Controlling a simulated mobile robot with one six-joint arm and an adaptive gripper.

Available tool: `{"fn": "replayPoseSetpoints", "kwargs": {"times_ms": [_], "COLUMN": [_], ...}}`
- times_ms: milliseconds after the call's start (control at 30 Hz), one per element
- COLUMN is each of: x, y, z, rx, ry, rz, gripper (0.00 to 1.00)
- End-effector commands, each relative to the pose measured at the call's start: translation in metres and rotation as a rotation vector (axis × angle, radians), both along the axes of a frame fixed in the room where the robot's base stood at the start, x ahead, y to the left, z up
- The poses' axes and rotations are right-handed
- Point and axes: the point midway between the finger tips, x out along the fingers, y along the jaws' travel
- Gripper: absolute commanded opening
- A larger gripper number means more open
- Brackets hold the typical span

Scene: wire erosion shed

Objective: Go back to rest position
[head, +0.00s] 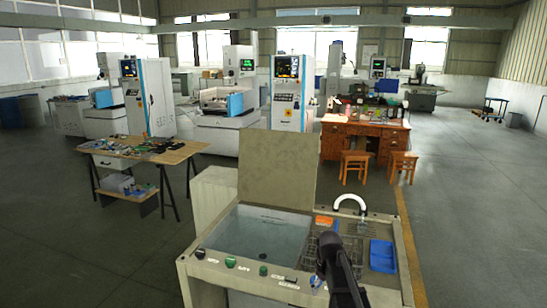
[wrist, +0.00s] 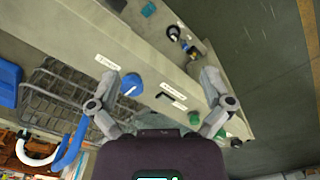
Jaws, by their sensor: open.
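My gripper (wrist: 158,80) is open in the wrist view, its two grey fingers spread apart with nothing held between them. It is over the front control edge of a beige wash station (head: 193,268). A blue knob (wrist: 132,84) shows beside the left finger and a black lever (wrist: 176,101) shows between the fingers. A green knob (wrist: 194,117) is near the right finger; I cannot tell whether anything touches. In the head view my dark arm reaches over the station's front right, hiding part of the edge and the rack.
The station's lid (head: 277,163) stands raised behind its basin (head: 262,236). A white curved faucet (head: 349,199), wire rack (head: 322,243) and blue tray (head: 382,256) are on its right. A cluttered workbench (head: 150,150) stands at left. Open floor (head: 480,220) lies right.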

Motion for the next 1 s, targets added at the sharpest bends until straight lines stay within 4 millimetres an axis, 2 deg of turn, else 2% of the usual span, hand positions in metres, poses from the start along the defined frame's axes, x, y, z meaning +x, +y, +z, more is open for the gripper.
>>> {"fn": "replayPoseSetpoints", "kwargs": {"times_ms": [200, 500, 833, 1000], "x": [-0.001, -0.024, -0.068, -0.109], "y": [0.000, -0.001, -0.002, -0.003], "z": [-0.001, -0.016, -0.044, -0.071], "rx": [0.000, 0.000, 0.000, 0.000], "ry": [0.000, 0.000, 0.000, 0.000], "rz": [-0.002, -0.065, -0.189, -0.299], "gripper": [1.00, 1.00, 1.00, 1.00]}}
